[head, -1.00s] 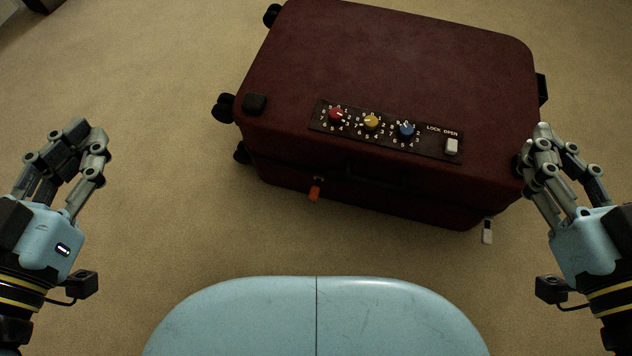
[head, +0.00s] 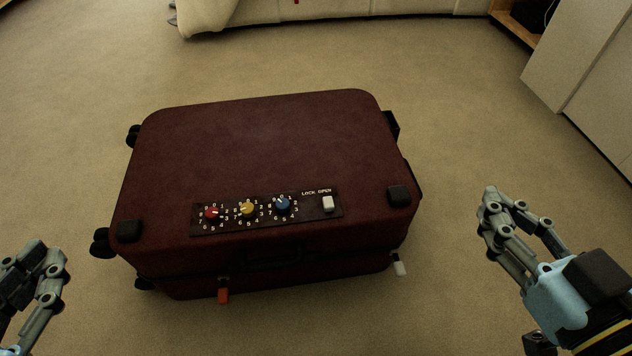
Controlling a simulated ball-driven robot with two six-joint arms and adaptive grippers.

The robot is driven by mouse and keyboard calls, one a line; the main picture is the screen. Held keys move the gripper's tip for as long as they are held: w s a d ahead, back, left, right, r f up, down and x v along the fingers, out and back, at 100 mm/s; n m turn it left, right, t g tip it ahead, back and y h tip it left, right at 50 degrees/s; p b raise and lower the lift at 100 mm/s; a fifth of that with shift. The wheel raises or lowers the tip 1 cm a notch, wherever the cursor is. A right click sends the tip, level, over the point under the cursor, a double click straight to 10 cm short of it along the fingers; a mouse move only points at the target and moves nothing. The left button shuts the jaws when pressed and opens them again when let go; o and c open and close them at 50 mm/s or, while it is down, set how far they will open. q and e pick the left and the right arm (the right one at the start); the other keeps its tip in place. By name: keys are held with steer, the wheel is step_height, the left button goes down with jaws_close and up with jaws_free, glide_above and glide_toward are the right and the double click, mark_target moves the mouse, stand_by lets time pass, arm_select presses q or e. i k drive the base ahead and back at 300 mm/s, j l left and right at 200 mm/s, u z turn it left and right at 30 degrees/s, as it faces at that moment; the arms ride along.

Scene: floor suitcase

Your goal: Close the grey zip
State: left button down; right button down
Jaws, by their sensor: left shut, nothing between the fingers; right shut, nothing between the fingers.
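A dark red suitcase (head: 262,145) lies flat on the carpet. The grey zip pull (head: 399,264) hangs at its front right corner. A red-orange zip pull (head: 223,295) hangs on the front side, left of the middle. The lock panel (head: 266,213) on top has a red, a yellow and a blue dial and a white lock switch (head: 327,203). My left gripper (head: 38,262) is shut and empty, left of the suitcase at the lower left edge. My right gripper (head: 489,205) is shut and empty, right of the suitcase and apart from the grey pull.
Black wheels (head: 101,242) stick out on the suitcase's left side. A pale sofa-like piece (head: 330,10) stands at the back, and a white cabinet (head: 590,80) stands at the right. The carpet around the suitcase is clear.

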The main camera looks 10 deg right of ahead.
mark_target(399, 266)
steer(key=l+z, duration=0.5)
steer(key=u, duration=0.85)
steer(key=l+z, duration=0.35)
steer(key=l, duration=0.25)
steer(key=j, duration=0.55)
steer(key=i+j, duration=0.15)
steer(key=j, duration=0.95)
steer(key=j+z, duration=0.15)
steer(key=z, duration=0.25)
steer(key=j+z, duration=0.15)
steer(key=z, duration=0.3)
steer(key=j+z, duration=0.15)
steer(key=z, duration=0.25)
steer(key=i, duration=0.05)
